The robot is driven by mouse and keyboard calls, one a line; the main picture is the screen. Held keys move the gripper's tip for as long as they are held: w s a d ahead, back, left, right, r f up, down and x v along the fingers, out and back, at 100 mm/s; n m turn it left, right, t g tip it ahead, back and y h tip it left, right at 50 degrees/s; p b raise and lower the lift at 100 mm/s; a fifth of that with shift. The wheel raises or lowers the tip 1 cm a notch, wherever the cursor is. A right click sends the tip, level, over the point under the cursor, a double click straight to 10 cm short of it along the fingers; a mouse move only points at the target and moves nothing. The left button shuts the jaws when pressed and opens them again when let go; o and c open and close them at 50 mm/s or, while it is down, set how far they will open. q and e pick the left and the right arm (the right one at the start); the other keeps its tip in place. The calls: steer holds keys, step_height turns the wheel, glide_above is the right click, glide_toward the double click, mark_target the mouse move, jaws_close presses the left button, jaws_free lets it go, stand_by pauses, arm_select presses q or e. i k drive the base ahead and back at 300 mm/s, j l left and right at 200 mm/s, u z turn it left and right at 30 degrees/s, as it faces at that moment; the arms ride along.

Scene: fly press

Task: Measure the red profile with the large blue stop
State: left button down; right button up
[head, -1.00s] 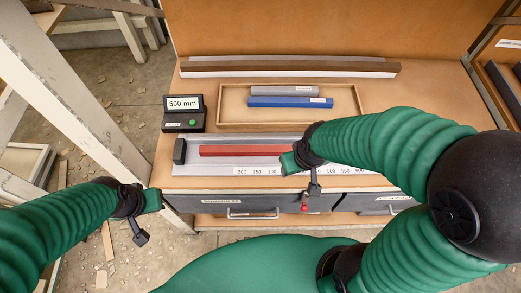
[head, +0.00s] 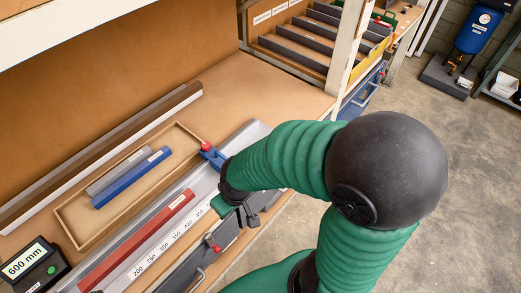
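The red profile (head: 137,243) lies lengthwise in the grey measuring rail (head: 172,235), along the scale whose marks run from 200 to 450. A blue stop (head: 213,156) with a red knob sits at the rail beyond the profile's far end, apart from it. A long blue bar (head: 130,178) lies in the shallow tray beside a grey bar (head: 118,171). My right gripper (head: 232,208) is over the front of the rail, near the blue stop; its fingers are partly hidden and I cannot tell their opening. My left gripper is out of view.
The wooden tray (head: 80,238) stands behind the rail. A display box (head: 28,265) reading 600 mm is at the lower left. A brown bar (head: 110,145) lies along the back.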

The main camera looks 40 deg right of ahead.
mark_target(217, 158)
steer(key=z, duration=0.9)
